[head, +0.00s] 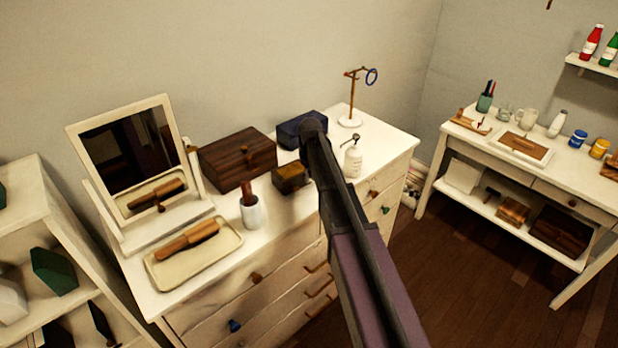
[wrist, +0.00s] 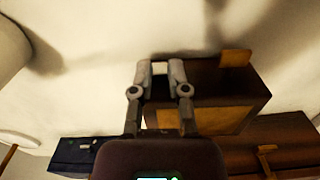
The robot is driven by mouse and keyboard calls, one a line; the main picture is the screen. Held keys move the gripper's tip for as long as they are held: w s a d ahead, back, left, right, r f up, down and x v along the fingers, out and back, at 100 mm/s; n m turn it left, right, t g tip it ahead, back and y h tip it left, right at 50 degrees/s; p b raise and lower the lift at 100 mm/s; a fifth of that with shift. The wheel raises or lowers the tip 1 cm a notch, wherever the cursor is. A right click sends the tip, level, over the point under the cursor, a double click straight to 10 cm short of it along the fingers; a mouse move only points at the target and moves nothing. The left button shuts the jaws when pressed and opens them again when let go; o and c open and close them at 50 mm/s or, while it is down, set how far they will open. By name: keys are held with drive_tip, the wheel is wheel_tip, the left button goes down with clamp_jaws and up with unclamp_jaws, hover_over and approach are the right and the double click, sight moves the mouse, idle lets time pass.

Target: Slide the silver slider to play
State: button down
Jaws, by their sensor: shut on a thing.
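In the wrist view the same box (wrist: 195,117) lies at and right of the fingers, with a tan tab (wrist: 235,58) at one edge. A dark blue box (wrist: 72,150) with small pale marks is at lower left; in the head view my arm partly covers this blue box (head: 290,132).
A larger wooden box (head: 238,158) stands close by on the left. A white pump bottle (head: 353,161) and a stand with a blue ring (head: 350,122) are right of my arm. A cup (head: 253,214), a tray (head: 225,249) and a mirror (head: 125,155) fill the left side.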

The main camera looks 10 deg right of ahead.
drive_tip(key=c, duration=0.6)
unclamp_jaws()
drive_tip(key=shift+s+a, duration=0.1)
drive_tip(key=shift+a, duration=0.05)
drive_tip(key=shift+s+a+r, duration=0.1)
drive_tip(key=shift+s+a, duration=0.1)
drive_tip(key=shift+a, duration=0.2)
wheel_tip(320, 180, up, 14)
drive_tip(key=p, duration=1.4)
drive_tip(key=s+f+m+b, duration=0.4)
drive_tip(key=s+f+b, duration=2.1)
drive_tip(key=f+b, duration=0.4)
drive_tip(key=shift+s+m, duration=0.25)
drive_tip(key=shift+m, duration=0.15)
drive_tip(key=shift+s+a+f, duration=0.1)
